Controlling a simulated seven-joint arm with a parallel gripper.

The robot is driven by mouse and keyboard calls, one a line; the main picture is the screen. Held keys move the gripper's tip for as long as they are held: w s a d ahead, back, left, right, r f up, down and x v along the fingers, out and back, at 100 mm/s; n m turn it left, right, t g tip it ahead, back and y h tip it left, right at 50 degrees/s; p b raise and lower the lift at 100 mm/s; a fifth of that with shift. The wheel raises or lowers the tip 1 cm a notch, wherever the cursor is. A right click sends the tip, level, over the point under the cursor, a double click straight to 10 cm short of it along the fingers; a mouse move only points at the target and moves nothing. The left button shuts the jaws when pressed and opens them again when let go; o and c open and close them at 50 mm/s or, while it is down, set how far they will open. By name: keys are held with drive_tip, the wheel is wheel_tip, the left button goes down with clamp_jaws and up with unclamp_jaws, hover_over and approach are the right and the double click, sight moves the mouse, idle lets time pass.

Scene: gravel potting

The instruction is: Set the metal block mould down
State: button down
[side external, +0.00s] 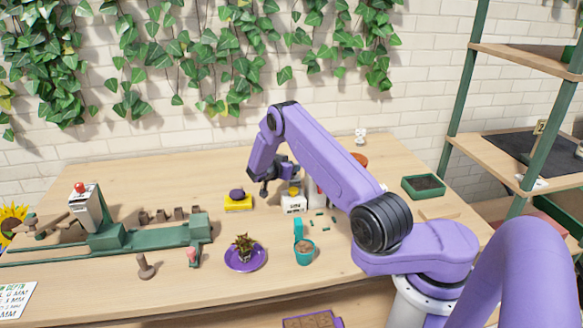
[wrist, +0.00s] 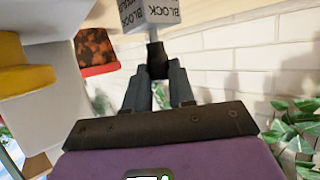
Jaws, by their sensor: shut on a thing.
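The metal block mould (wrist: 150,12) is a grey block with "BLOCK" lettering, cut off by the top edge of the wrist view. A dark stem (wrist: 157,60) joins it to my gripper (wrist: 158,78), whose fingers are closed around that stem. In the side external view my gripper (side external: 266,187) is over the back middle of the table, close to a white lettered box (side external: 293,204) with a yellow top. I cannot make out the mould clearly there, nor tell whether it touches anything.
A yellow block with a purple thing on it (side external: 238,203) lies left of my gripper. In front are a plant on a purple saucer (side external: 245,262) and a teal pot (side external: 304,256). A green press-like fixture (side external: 125,238) occupies the left. A green tray (side external: 423,187) stands right.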

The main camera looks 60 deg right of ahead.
drive_tip(key=shift+f, duration=0.1)
drive_tip(key=c, duration=1)
unclamp_jaws()
drive_tip(key=shift+o, duration=0.2)
